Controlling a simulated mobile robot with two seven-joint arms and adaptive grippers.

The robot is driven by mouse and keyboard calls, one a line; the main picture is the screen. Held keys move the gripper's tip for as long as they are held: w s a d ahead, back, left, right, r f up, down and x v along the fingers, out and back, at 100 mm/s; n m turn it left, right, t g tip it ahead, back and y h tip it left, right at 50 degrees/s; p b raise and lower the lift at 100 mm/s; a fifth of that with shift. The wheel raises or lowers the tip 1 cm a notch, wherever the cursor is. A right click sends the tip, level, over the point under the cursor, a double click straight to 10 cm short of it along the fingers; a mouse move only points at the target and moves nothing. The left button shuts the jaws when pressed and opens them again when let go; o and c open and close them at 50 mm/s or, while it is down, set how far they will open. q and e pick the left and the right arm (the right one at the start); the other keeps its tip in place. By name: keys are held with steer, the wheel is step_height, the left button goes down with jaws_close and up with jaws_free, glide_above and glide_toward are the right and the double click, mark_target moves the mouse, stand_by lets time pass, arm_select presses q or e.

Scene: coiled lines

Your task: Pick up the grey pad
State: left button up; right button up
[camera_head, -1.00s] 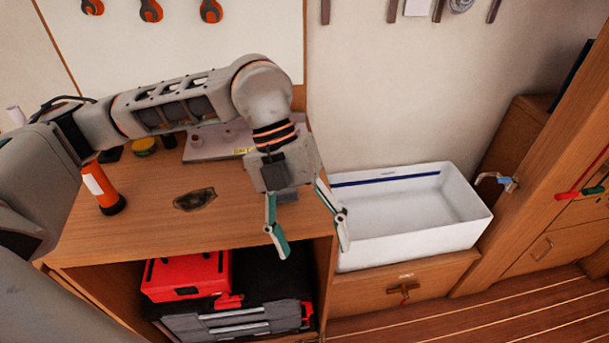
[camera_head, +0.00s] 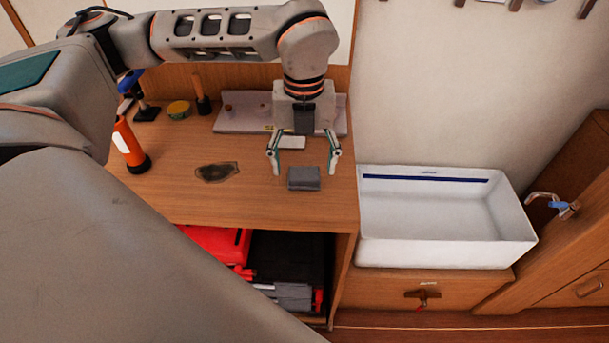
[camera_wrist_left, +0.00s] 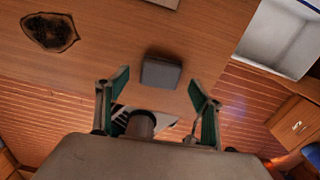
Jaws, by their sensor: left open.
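The grey pad (camera_head: 304,179) is a small dark grey block lying on the wooden counter near its front right edge. My left gripper (camera_head: 304,166) is open and empty, with its fingers pointing down over the counter around the pad's far side. In the left wrist view the pad (camera_wrist_left: 160,73) shows just beyond and between the open fingertips (camera_wrist_left: 158,85), with nothing held. I cannot tell the exact height of the fingertips above the counter. My right gripper is not in view.
A white sink (camera_head: 440,220) stands right of the counter (camera_head: 200,210). An orange flashlight (camera_head: 129,146), a dark stain-like patch (camera_head: 216,172), a yellow-green round tin (camera_head: 178,109) and a grey plate (camera_head: 240,113) are on the counter. A red case (camera_head: 215,243) lies on the shelf below.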

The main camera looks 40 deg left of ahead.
mark_target(304, 173)
arm_select(q)
step_height(304, 173, down, 2)
steer(key=shift+f, duration=0.1)
steer(key=c, duration=1.3)
steer(key=shift+o, duration=0.2)
steer(key=shift+r, duration=0.2)
step_height(304, 173, up, 20)
steer(key=p, duration=0.1)
steer(key=shift+f, duration=0.15)
steer(key=shift+o, duration=0.7)
